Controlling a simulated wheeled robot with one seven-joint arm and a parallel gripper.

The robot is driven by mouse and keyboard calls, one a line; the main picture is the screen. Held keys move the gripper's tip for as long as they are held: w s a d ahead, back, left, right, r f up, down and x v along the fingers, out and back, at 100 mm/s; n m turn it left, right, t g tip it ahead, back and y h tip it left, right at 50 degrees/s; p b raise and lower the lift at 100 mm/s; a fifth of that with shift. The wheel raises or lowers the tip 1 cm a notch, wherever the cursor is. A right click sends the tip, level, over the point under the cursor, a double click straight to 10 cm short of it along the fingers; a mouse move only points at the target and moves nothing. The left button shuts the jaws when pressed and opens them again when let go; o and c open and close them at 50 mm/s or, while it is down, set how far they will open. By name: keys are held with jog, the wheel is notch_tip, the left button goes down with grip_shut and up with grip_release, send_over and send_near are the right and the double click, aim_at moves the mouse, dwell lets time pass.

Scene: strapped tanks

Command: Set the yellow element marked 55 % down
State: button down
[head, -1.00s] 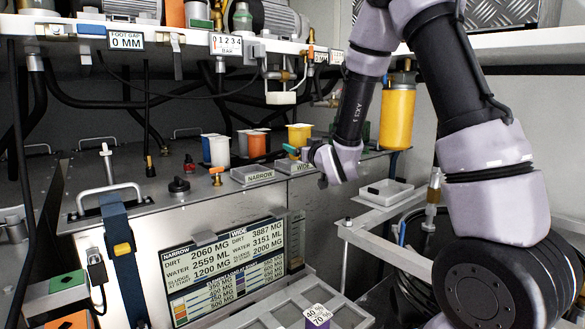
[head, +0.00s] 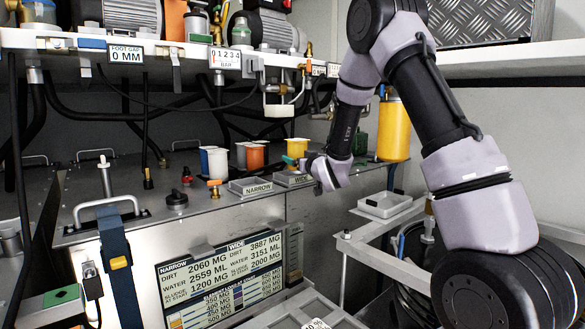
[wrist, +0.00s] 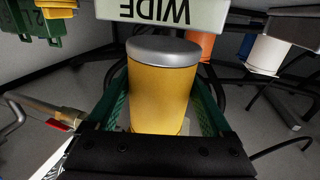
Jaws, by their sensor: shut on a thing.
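My gripper (wrist: 160,120) is shut on a yellow element (wrist: 162,85), a cylinder with a silver end, between its green fingers. The mark on it cannot be read. In the wrist view it lies right beside the upside-down WIDE label (wrist: 160,12). In the head view my gripper (head: 308,164) is low over the steel tank top, next to the WIDE label (head: 297,178).
An orange cylinder (head: 255,155) and a white-and-blue one (head: 214,160) stand to the left, behind the NARROW label (head: 250,187). An orange-handled valve (head: 214,186) is in front. A large yellow canister (head: 394,130) hangs right. A white tray (head: 385,204) looks empty.

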aim_at(292, 157)
jog(key=x, duration=0.3)
jog(key=shift+w+a, duration=0.1)
jog(key=shift+w, duration=0.15)
jog(key=shift+w+a+f, duration=0.1)
jog(key=shift+w+f, duration=0.1)
jog(key=shift+w, duration=0.05)
notch_tip(292, 157, down, 3)
jog(key=shift+f, duration=0.1)
